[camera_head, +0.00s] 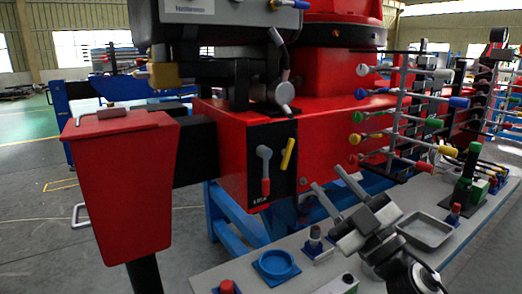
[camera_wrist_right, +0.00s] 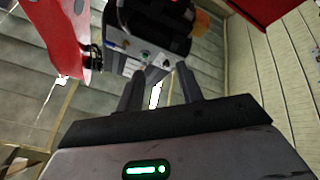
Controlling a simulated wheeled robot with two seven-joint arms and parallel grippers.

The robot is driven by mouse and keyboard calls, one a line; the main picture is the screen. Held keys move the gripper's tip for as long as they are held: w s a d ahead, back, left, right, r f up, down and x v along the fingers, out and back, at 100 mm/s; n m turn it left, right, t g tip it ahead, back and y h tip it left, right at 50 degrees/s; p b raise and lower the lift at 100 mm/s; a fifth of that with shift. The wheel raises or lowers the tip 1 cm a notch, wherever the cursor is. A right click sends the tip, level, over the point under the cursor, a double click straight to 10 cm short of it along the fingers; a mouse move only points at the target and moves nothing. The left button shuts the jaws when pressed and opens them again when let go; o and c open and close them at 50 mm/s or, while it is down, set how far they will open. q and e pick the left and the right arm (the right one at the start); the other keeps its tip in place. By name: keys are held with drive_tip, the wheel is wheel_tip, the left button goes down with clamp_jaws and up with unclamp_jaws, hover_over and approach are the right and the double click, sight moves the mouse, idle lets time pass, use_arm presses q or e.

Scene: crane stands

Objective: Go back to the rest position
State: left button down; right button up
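My right gripper (camera_head: 327,178) is in the head view, above the grey bench and in front of the red crane body. It points up and to the left. Its two grey fingers are apart, with nothing between them. In the right wrist view the fingers (camera_wrist_right: 158,75) also stand apart and empty, pointing up at a dark machine part (camera_wrist_right: 150,25). My left gripper is not in view.
The red crane body (camera_head: 335,120) carries a black panel with a red-handled lever (camera_head: 265,170). A rack of coloured levers (camera_head: 400,110) stands right. The grey bench (camera_head: 245,270) holds a blue round dish (camera_head: 276,264) and a grey tray (camera_head: 425,231). A red bin (camera_head: 120,185) stands left.

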drive_tip(key=s+d+f+m+h, duration=0.1)
drive_tip(key=s+f+m+h, duration=0.15)
drive_tip(key=f, duration=0.35)
drive_tip(key=s+d+f+m+g+h, duration=0.1)
drive_tip(key=s+f+m+h, duration=0.1)
drive_tip(key=f+m+h, duration=0.35)
drive_tip(key=s+d+f+m+h, duration=0.1)
drive_tip(key=s+f+m, duration=0.15)
drive_tip(key=f, duration=0.55)
drive_tip(key=s+a+f+m+g+h, duration=0.1)
drive_tip(key=s+f+g, duration=0.6)
drive_tip(key=s+f, duration=0.7)
drive_tip(key=shift+s+a+f+m+g, duration=0.25)
drive_tip(key=shift+s+a+m+g, duration=0.15)
drive_tip(key=shift+s+a+m, duration=0.25)
drive_tip(key=shift+d, duration=0.1)
